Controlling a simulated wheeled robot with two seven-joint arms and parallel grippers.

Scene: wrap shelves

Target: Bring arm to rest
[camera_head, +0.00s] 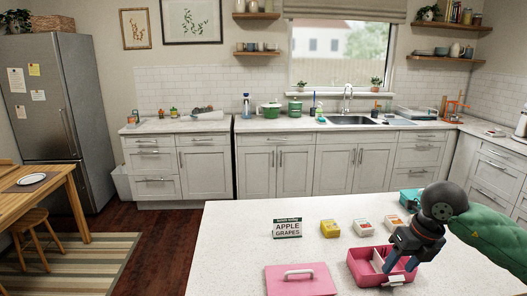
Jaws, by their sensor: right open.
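My right gripper (398,264) is at the right of the white island, pointing down over the open pink box (366,279). Its fingers are apart, with nothing seen between them; I cannot tell whether they touch the box. My right arm, in a green sleeve, comes in from the right edge. The pink box has a pale insert inside, and the gripper hides part of it. My left gripper is not in view.
On the white island (235,250) lie a pink lid (300,280) with a white handle, an "APPLE GRAPES" sign (287,228), a yellow container (330,228), small white containers (363,227) and a teal box (409,196). The island's left part is clear.

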